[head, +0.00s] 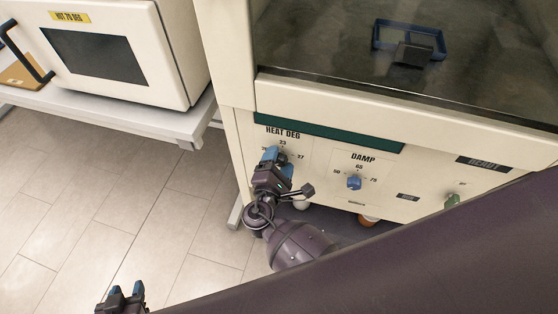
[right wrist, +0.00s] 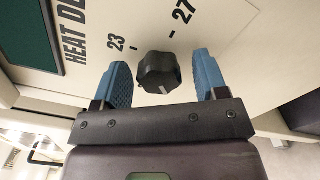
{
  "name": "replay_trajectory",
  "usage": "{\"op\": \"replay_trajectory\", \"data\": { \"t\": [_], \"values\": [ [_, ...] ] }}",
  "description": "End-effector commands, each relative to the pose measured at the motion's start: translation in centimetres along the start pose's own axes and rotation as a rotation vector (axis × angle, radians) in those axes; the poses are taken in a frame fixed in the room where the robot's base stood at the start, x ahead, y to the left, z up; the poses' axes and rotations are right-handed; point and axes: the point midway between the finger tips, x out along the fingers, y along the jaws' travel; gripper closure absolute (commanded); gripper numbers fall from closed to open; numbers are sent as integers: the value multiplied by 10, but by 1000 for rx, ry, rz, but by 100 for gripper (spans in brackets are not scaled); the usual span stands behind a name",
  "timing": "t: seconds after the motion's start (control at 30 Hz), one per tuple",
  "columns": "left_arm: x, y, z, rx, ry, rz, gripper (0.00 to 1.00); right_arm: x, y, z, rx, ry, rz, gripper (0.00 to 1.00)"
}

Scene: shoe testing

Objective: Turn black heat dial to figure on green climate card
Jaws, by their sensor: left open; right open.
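The black heat dial (right wrist: 158,72) sits on the cream panel under the HEAT DEG label, with 23 and 27 printed near it. A pale mark on it points down in the right wrist view, away from 27. My right gripper (right wrist: 162,80) is open, with one blue finger on each side of the dial and visible gaps between. In the head view this gripper (head: 279,161) hides the dial. My left gripper (head: 125,292) is open and empty over the floor at the lower left. I cannot make out a green climate card with a figure.
A dark green strip (head: 330,133) runs above the dials. A blue DAMP dial (head: 354,183) and a green knob (head: 452,201) sit to the right on the panel. A white oven (head: 165,45) stands on a bench at left. Tiled floor is clear below.

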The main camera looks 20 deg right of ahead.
Motion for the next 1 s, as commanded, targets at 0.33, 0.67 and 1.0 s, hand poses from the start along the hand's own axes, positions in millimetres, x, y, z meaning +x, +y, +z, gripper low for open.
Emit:
{"op": "replay_trajectory", "data": {
  "t": [0.33, 0.67, 1.0],
  "values": [
    [0, 0, 1, 0, -2, 0, 57, 0, 0, 0, 0, 0, 0, 70],
    [1, 0, 6, 0, -8, 0, 57, -1, -1, 0, 23, 0, 0, 83],
    [10, 3, 25, 1, -31, 4, 57, -1, -5, -3, 214, 2, -3, 83]
  ]
}}
